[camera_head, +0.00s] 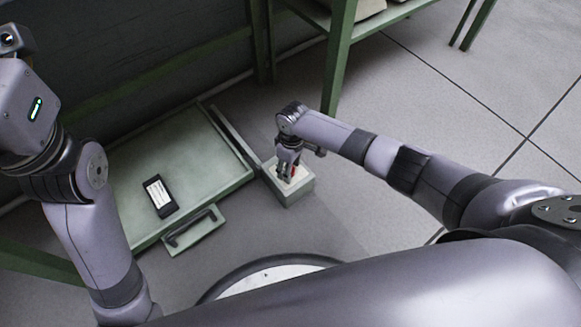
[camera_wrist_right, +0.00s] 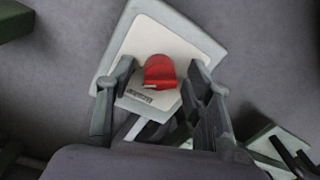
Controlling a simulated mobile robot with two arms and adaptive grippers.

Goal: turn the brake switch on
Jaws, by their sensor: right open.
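The brake switch box (camera_head: 294,194) is a small pale grey-green block on the floor, near the picture's middle in the head view. In the right wrist view the box shows a pale top plate (camera_wrist_right: 165,38) with a red knob (camera_wrist_right: 158,72) on it. A small dark label lies just below the knob. My right gripper (camera_wrist_right: 163,78) is open, with one finger on each side of the red knob; I cannot tell if either finger touches it. In the head view the right gripper (camera_head: 288,172) points down over the box and hides most of the knob. My left gripper is out of view.
A green drawer-like tray (camera_head: 208,165) with a handle (camera_head: 190,228) stands left of the box. A black device with a white label (camera_head: 160,196) lies on it. A green table leg (camera_head: 339,60) rises behind my right wrist. The floor to the right is clear.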

